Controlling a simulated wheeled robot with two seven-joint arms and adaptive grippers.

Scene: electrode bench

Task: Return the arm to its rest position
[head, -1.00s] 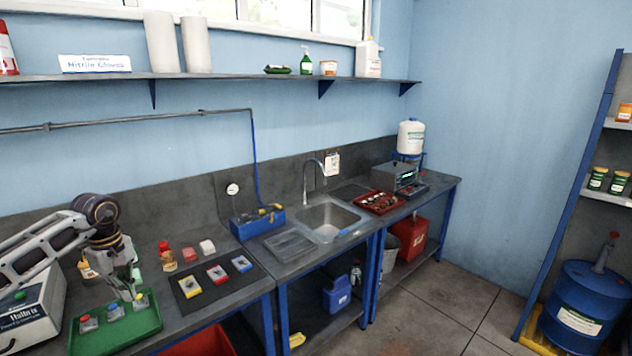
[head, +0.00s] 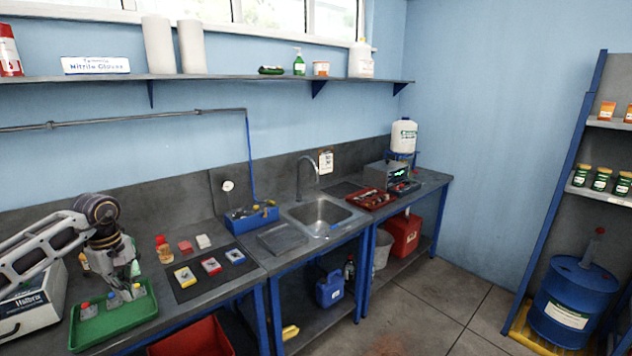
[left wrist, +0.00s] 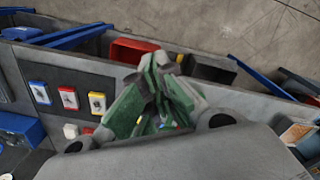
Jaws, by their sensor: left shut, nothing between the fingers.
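My left gripper (head: 124,272) is shut and empty. In the head view it is just over the back of the green tray (head: 95,335), close behind the small bottles. The tray holds a red-capped bottle (head: 88,311), a grey one (head: 113,301) and another at the right (head: 137,292). In the left wrist view the fingers of my left gripper (left wrist: 158,66) come together at the tips. Whether the gripper touches a bottle cannot be told. My right gripper is not in view.
A white box (head: 38,305) stands left of the tray. A dark mat (head: 196,291) with three coloured cards lies to the right, with small bottles and blocks behind it. The blue toolbox (head: 251,216) and sink (head: 322,216) are further right.

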